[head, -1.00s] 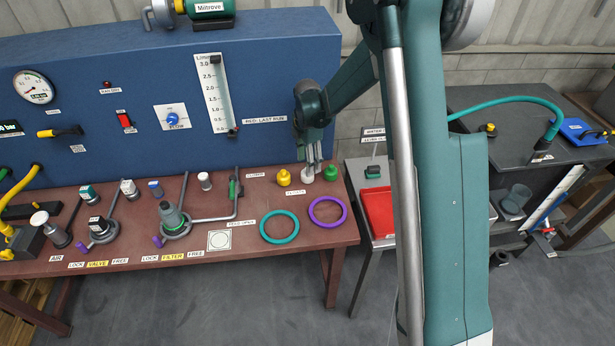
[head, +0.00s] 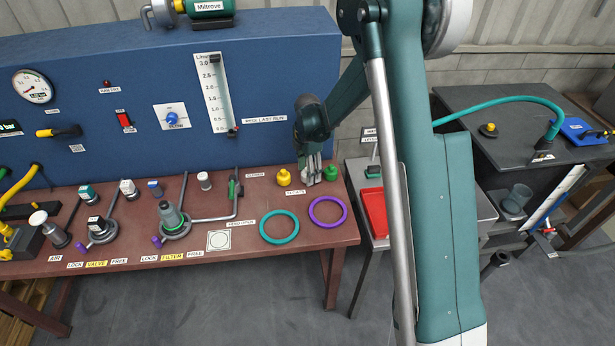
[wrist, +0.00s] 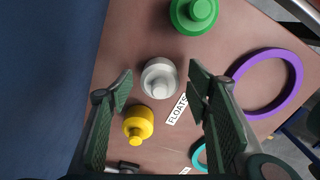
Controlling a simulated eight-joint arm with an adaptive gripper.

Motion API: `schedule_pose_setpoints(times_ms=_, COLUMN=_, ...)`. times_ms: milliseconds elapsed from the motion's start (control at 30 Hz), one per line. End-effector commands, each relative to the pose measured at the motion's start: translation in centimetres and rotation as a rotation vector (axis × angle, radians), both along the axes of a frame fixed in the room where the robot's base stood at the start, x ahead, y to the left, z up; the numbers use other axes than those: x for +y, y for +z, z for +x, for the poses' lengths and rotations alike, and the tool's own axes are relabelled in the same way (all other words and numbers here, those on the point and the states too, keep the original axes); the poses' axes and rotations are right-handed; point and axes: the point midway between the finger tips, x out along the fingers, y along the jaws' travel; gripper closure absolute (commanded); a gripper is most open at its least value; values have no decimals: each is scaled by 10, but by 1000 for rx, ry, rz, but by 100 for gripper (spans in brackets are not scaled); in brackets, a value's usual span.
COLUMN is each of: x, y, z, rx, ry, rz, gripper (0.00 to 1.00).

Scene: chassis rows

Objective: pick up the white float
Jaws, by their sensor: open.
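The white float (wrist: 160,77) stands on the brown bench between the yellow float (wrist: 139,123) and the green float (wrist: 193,14) in the wrist view. My gripper (wrist: 160,87) is open, with one finger on each side of the white float in that picture. No contact shows, and I cannot tell how far the fingertips reach down beside it. In the head view my gripper (head: 313,177) is low over the bench, between the yellow float (head: 284,177) and the green float (head: 330,173). It hides most of the white float there.
A purple ring (head: 328,211) and a teal ring (head: 279,227) lie in front of the floats. The blue panel (head: 265,90) rises behind the bench. A red tray (head: 374,212) is on the side table at right. The yellow float is close to my left finger in the wrist view.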

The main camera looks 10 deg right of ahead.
Motion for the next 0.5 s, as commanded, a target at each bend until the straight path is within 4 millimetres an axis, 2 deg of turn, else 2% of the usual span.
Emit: schedule_pose_setpoints(times_ms=500, x=0, y=0, z=0, rx=0, ry=0, rz=0, gripper=51)
